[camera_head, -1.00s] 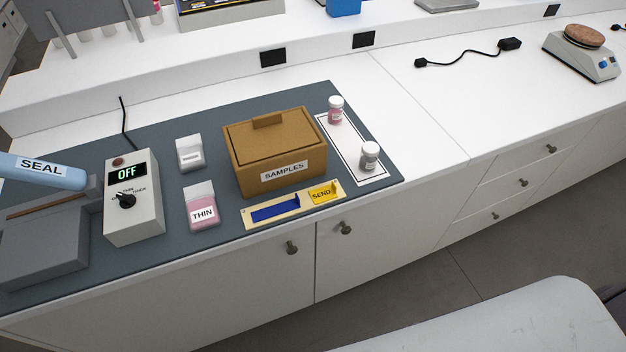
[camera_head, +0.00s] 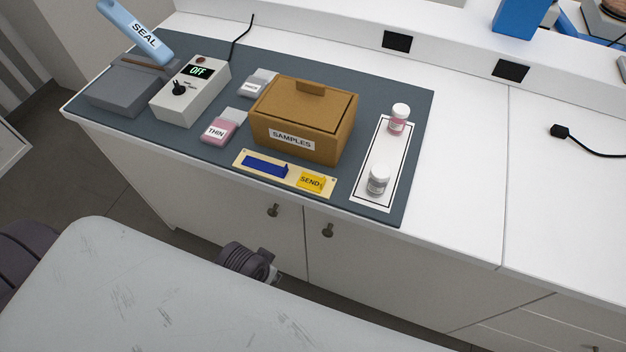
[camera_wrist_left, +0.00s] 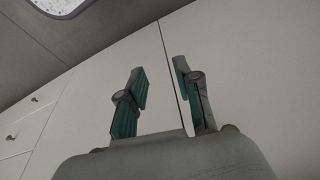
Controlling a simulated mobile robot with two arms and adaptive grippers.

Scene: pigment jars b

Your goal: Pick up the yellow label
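The yellow label (camera_head: 311,182), marked SEND, sits at the right end of a pale strip (camera_head: 238,163) on the counter's dark mat. A blue piece (camera_head: 265,167) lies on the same strip to its left. In the left wrist view my left gripper (camera_wrist_left: 158,75) has its two fingers apart with nothing between them, facing white cabinet fronts. The label does not show in that view. In the head view part of my arm shows low in front of the cabinets, below the counter and away from the label; no fingertips can be made out there. My right gripper is not seen.
A brown SAMPLES box (camera_head: 335,143) stands right behind the strip. A white-framed card (camera_head: 365,188) with two jars (camera_head: 378,180) is to the right. A pink THIN packet (camera_head: 218,129), an OFF control box (camera_head: 190,92) and a sealer (camera_head: 120,84) are left. Cabinet knobs (camera_head: 327,230) project below.

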